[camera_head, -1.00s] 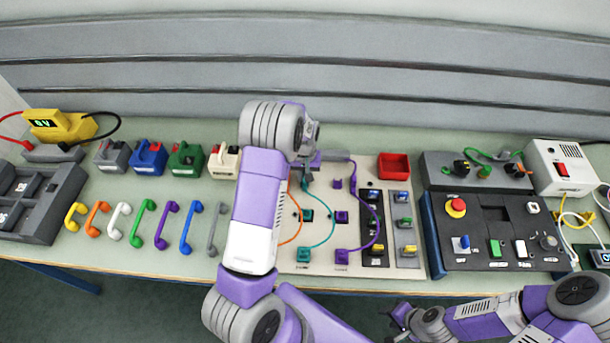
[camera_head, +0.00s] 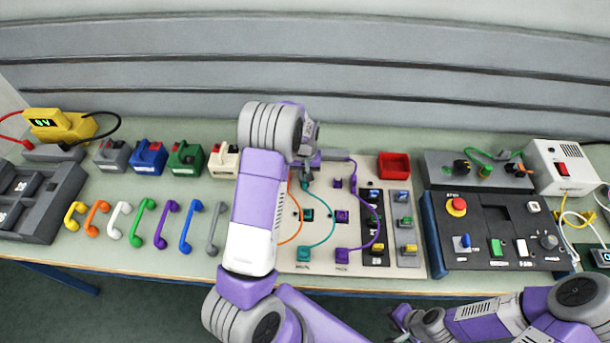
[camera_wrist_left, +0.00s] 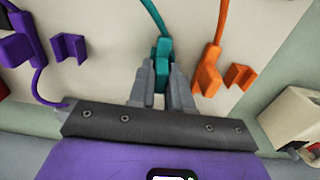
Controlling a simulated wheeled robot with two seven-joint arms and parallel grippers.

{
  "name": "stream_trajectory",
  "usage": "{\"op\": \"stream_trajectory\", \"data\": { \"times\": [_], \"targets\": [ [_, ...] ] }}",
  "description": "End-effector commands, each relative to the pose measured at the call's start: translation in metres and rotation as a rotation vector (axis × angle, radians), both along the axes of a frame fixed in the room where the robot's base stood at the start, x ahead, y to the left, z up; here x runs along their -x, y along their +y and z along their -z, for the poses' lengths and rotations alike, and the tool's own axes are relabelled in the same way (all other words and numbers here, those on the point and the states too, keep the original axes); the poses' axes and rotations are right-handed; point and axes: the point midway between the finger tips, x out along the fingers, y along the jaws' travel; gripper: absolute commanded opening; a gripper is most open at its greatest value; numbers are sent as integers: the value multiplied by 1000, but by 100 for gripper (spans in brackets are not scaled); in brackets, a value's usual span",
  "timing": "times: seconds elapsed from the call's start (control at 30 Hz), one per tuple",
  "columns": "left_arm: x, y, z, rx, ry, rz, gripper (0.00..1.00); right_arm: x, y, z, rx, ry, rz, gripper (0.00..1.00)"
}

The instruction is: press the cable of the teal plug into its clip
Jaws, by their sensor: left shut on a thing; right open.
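My left gripper (camera_wrist_left: 160,90) is shut on the teal plug (camera_wrist_left: 161,52), its fingers on either side of it. The teal cable (camera_wrist_left: 155,16) runs up from the plug in the left wrist view. In the head view, my left gripper is over the back of the light panel. There the teal cable (camera_head: 333,224) bows to the right and ends at a teal block (camera_head: 303,254) at the front. The teal clip (camera_head: 306,215) sits left of the bow, apart from the cable. My right gripper (camera_head: 397,318) is open and empty, off the table's front edge.
An orange cable (camera_head: 298,229) lies left of the teal one; a purple cable (camera_head: 378,228) bows right. Orange (camera_wrist_left: 240,77) and purple (camera_wrist_left: 69,47) holders flank my left gripper. A red tray (camera_head: 394,166) and switch strips (camera_head: 373,250) stand right. My left arm hides the panel's left part.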

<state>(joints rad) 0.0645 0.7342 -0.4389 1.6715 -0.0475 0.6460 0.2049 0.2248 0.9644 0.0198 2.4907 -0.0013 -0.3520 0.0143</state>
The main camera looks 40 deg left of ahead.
Motion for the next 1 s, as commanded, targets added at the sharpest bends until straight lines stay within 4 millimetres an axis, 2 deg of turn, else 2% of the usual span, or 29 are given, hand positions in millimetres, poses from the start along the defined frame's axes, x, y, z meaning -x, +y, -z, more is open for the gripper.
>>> {"op": "stream_trajectory", "data": {
  "times": [0.03, 0.4, 0.43, 0.53, 0.57, 0.67, 1.0],
  "targets": [
    [13, -2, 21, 5, 40, 1, 0, 0, 0, 3, 0, 0, 0, 43],
    [13, -2, 18, 5, 40, 0, 0, 0, 0, 1, 0, 0, 0, 43],
    [13, -2, 18, 5, 40, 0, 23, 0, 0, 1, 0, 0, 0, 43],
    [13, -2, 17, 5, 40, 0, 38, 0, 0, 1, 0, 0, 0, 43],
    [13, -2, 18, 5, 40, 0, 23, 0, 0, 1, 0, 0, 0, 43],
    [13, -2, 17, 5, 40, -1, 37, 0, 0, 1, 0, 0, 0, 43],
    [13, -2, 14, 5, 40, -2, 37, 0, 0, -2, 0, 0, 0, 43]
  ]
}}
